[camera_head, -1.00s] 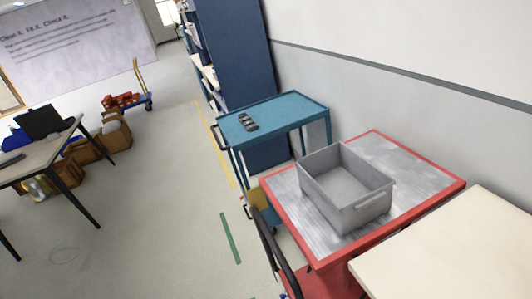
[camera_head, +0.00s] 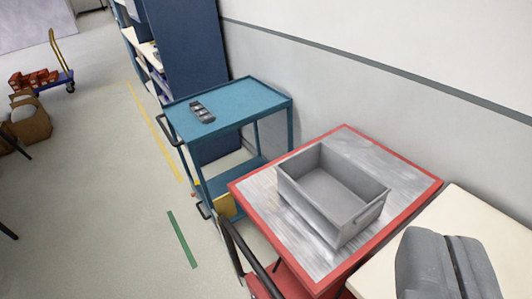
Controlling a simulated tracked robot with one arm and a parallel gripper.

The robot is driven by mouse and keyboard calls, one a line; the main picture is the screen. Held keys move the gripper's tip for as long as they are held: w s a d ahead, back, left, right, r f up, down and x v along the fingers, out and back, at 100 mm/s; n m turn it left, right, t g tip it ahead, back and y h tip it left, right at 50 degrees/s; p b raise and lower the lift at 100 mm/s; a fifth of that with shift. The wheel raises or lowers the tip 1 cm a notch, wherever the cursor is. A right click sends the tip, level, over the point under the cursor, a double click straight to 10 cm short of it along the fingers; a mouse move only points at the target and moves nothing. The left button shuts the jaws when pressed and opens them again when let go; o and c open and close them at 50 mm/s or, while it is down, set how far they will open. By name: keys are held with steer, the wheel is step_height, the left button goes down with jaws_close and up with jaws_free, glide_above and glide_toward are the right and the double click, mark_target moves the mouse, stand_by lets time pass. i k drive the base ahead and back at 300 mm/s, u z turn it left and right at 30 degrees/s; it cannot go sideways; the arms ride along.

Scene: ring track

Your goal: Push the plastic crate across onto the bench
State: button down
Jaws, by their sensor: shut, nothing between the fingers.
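The grey plastic crate (camera_head: 312,206) is open-topped and looks empty. It sits upright near the middle of the metal top of a red-edged cart (camera_head: 402,170). The bench (camera_head: 465,207), a pale cream top, lies at the lower right, close beside the cart's near right edge; any gap between them is hard to tell. My gripper (camera_head: 448,243) shows as a dark grey shape at the bottom right, over the bench top. Its two fingers are together with nothing between them. It is apart from the crate in the picture, on the bench side.
A blue trolley (camera_head: 250,102) with a small dark tray on top stands beyond the cart. A wall (camera_head: 330,85) runs along the right. The cart's dark handle (camera_head: 245,255) juts out at its left. Open floor (camera_head: 110,210) lies to the left.

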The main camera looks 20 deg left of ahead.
mark_target(338, 198)
steer(key=u, duration=0.1)
steer(key=i, duration=1)
steer(key=z, duration=0.05)
